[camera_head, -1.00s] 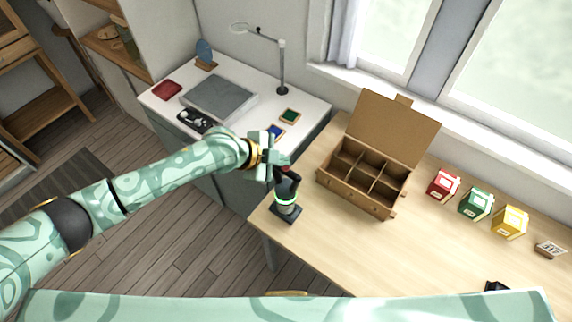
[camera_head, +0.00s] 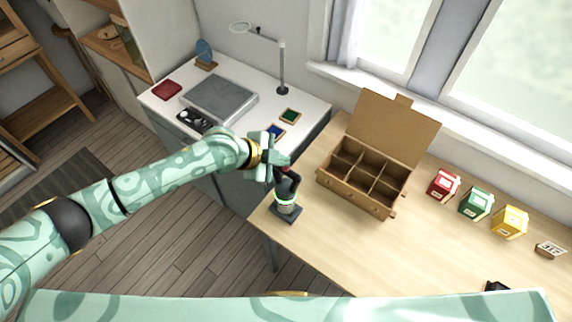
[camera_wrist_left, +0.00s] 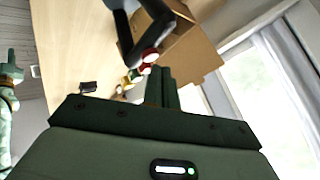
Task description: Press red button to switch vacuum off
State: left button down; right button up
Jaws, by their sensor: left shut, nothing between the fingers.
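The vacuum device (camera_head: 285,207) is a dark stand with a bent black arm and a lit green ring, at the left corner of the wooden table. My left gripper (camera_head: 282,161) is shut and empty, right at the top of the device. Part of my right gripper (camera_wrist_left: 10,72) shows at the left edge.
An open cardboard box with compartments (camera_head: 392,212) stands right of the device. Red (camera_head: 443,185), green (camera_head: 476,204) and yellow (camera_head: 509,222) boxes stand farther right. A white desk (camera_head: 240,130) with a lamp (camera_head: 282,70) is behind. The table's front middle is clear.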

pick_arm(q)
jog(key=shift+f, duration=0.4)
jog(key=shift+f+b, duration=0.1)
jog(key=shift+b, duration=0.2)
jog(key=shift+r+p, duration=0.55)
notch_tip(320, 180, up, 6)
jog(key=p, duration=0.5)
jog(key=shift+p, duration=0.3)
